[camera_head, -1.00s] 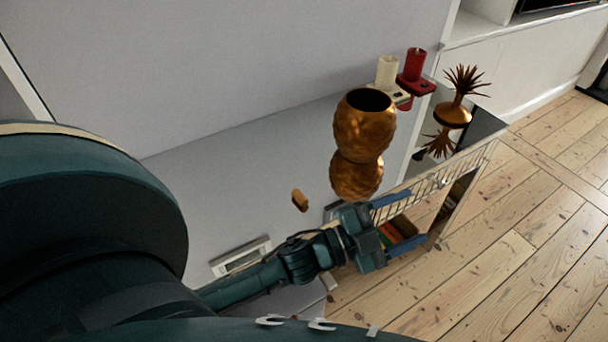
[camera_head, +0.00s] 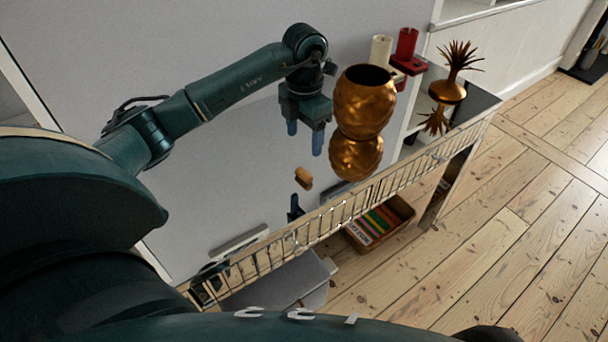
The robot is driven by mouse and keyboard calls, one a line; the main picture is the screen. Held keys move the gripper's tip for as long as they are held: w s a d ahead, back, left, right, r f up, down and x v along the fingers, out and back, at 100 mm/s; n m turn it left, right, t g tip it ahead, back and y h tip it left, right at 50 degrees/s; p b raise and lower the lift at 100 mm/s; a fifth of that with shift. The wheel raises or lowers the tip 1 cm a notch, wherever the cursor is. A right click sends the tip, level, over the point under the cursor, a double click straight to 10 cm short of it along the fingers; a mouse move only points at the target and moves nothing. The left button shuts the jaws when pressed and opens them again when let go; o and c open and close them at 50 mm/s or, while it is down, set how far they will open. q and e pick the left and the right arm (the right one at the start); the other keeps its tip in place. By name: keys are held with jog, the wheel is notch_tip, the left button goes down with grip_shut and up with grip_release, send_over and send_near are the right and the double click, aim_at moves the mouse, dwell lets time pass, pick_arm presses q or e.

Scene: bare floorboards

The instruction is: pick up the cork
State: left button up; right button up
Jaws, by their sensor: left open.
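The cork (camera_head: 303,178) is a small tan piece lying on the shiny grey top of the shelf unit, left of the golden vase. My left gripper (camera_head: 305,141) hangs above and behind the cork in the picture, with its two blue fingers pointing down and apart. It is open and empty, and does not touch the cork. My left arm reaches in from the left and bends down at the wrist. My right gripper is not in view.
A golden vase (camera_head: 366,100) stands close right of my left gripper, apparently mirrored below. A cream candle (camera_head: 381,50), a red candle (camera_head: 406,43) and a golden pineapple-like ornament (camera_head: 447,91) stand further right. A wire rail (camera_head: 345,207) runs along the front edge.

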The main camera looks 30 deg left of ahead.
aim_at(306, 172)
pick_arm(q)
jog(key=f, duration=0.5)
jog(key=f+p, duration=0.1)
jog(key=f, duration=0.4)
jog(key=shift+w+d, duration=0.1)
jog(key=shift+d, duration=0.1)
jog(key=shift+c, duration=0.5)
jog(key=c, duration=1)
jog(key=shift+o, duration=0.2)
